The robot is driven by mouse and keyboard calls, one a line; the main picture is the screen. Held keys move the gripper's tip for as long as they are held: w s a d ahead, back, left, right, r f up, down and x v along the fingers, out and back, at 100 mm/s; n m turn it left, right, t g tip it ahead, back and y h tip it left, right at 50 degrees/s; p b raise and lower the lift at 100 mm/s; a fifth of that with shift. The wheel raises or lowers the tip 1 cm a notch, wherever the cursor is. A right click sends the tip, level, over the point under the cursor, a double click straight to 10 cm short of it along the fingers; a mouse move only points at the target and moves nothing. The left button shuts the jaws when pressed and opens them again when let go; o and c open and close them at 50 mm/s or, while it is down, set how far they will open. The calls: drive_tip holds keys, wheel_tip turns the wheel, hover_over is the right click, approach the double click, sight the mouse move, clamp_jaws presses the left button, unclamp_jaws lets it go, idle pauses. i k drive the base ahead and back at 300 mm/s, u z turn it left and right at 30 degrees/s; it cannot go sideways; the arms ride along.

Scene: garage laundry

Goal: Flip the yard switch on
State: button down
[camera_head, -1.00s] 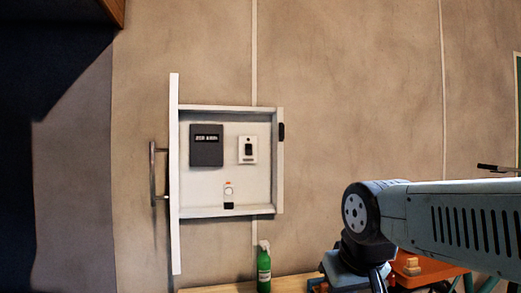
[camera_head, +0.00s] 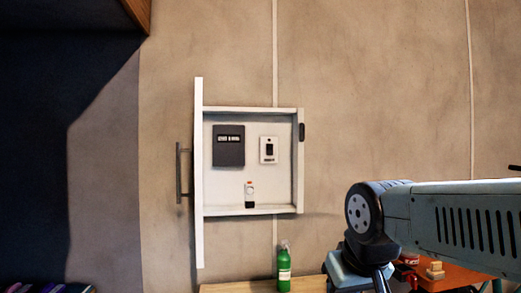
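An open white wall cabinet (camera_head: 299,170) hangs on the wall near the middle of the view. Its door (camera_head: 198,172) stands swung out at the left, with a bar handle (camera_head: 179,172). Inside, a white plate with a dark rocker, likely the yard switch (camera_head: 268,150), is on the back panel at the right. Its on or off position is too small to tell. A dark grey box (camera_head: 228,146) with a lettered strip is to its left. My arm shows at the right and bends down out of the frame. My gripper is not in view.
Below the cabinet, a green spray bottle (camera_head: 284,268) stands by a wooden surface (camera_head: 235,287). An orange surface (camera_head: 462,277) with small items lies under my arm. The wall right of the cabinet is clear.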

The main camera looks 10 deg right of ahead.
sight(269, 148)
drive_tip(key=u, duration=0.05)
drive_tip(key=i, duration=0.85)
drive_tip(key=z, duration=0.1)
